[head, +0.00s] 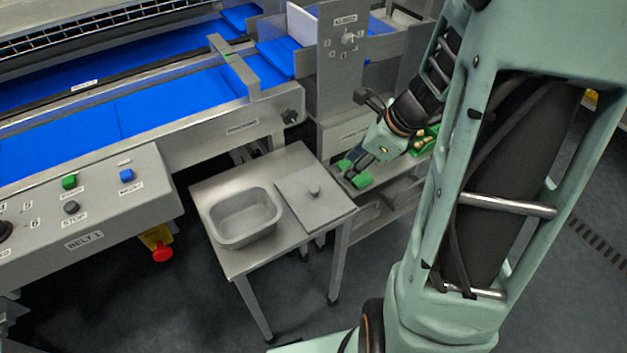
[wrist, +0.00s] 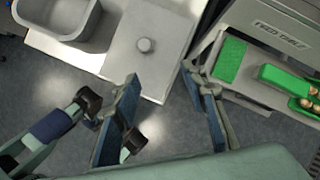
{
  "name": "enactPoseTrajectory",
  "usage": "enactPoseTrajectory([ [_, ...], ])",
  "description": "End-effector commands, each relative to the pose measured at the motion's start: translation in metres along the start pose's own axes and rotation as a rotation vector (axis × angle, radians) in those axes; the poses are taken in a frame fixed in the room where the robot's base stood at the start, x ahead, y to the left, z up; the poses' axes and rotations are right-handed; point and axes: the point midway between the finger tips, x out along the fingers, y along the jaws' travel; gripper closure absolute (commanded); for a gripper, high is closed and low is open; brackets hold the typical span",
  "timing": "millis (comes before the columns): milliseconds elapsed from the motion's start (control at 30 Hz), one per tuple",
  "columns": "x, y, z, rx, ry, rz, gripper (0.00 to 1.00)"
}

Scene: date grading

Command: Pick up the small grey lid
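The small grey lid (head: 325,207) is a flat, square plate with a round knob in its middle. It lies on a small metal table (head: 228,263), right of a grey open tub (head: 245,217) and apart from it. In the wrist view the lid (wrist: 150,72) is near the top centre, with its knob in plain sight. My gripper (head: 352,164) is beyond the table's right edge in the head view. In the wrist view my gripper (wrist: 161,76) has its blue-padded fingers spread wide, with nothing between them. The lid lies beyond the fingertips, untouched.
A green pad (wrist: 231,60) and a green tray of dates (wrist: 285,82) are right of my gripper in the wrist view. A control box (head: 90,225) and a conveyor with a blue belt (head: 150,110) are left of and behind the table.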

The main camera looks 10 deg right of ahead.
Motion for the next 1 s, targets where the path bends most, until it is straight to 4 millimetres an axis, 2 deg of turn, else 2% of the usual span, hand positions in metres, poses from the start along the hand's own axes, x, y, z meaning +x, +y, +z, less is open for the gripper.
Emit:
enactPoseTrajectory([
  [33, 0.007, 0.013, 0.007, 0.043, -0.026, 0.030, 0.60],
  [67, 0.010, 0.018, 0.011, 0.061, -0.036, 0.042, 0.60],
  [200, 0.027, 0.029, 0.018, 0.096, -0.057, 0.067, 0.60],
  [400, 0.059, 0.029, 0.019, 0.092, -0.056, 0.065, 0.60],
  [633, 0.076, 0.028, 0.021, 0.090, -0.055, 0.063, 0.60],
  [900, 0.115, 0.024, 0.023, 0.089, -0.054, 0.063, 0.60],
  [1000, 0.121, 0.024, 0.024, 0.089, -0.054, 0.061, 0.60],
])
